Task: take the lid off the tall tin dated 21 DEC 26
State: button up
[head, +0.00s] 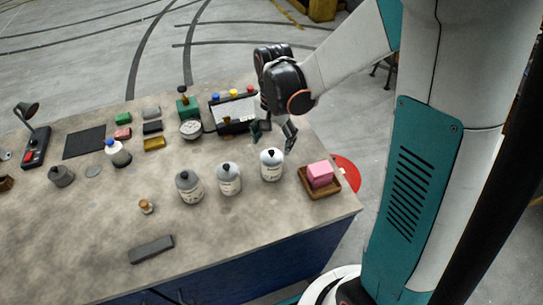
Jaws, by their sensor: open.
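Three tins with knobbed lids stand upright in a row on the worktop: a darker grey tin (190,188), a lighter grey tin (229,181) in the middle, and a whitish tin (272,167) on the right. All three look closed. Their labels carry print too small to read, so I cannot tell which is dated 21 DEC 26. My gripper (274,135) points down, open and empty, just above and behind the right tin, apart from its dark knob as far as I can see.
A wooden tray (329,191) with a pink block (320,174) stands right of the tins, near the table edge. A gauge (190,128) and a screen box (235,112) stand behind. A dark grey bar (151,249) and a small brass piece (146,206) lie in front left.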

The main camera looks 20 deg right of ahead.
aim_at(272, 151)
jog(key=f, duration=0.3)
jog(key=f+b, duration=0.1)
jog(key=shift+s+a+f, duration=0.15)
jog(key=shift+a+f, duration=0.1)
jog(key=c, duration=1)
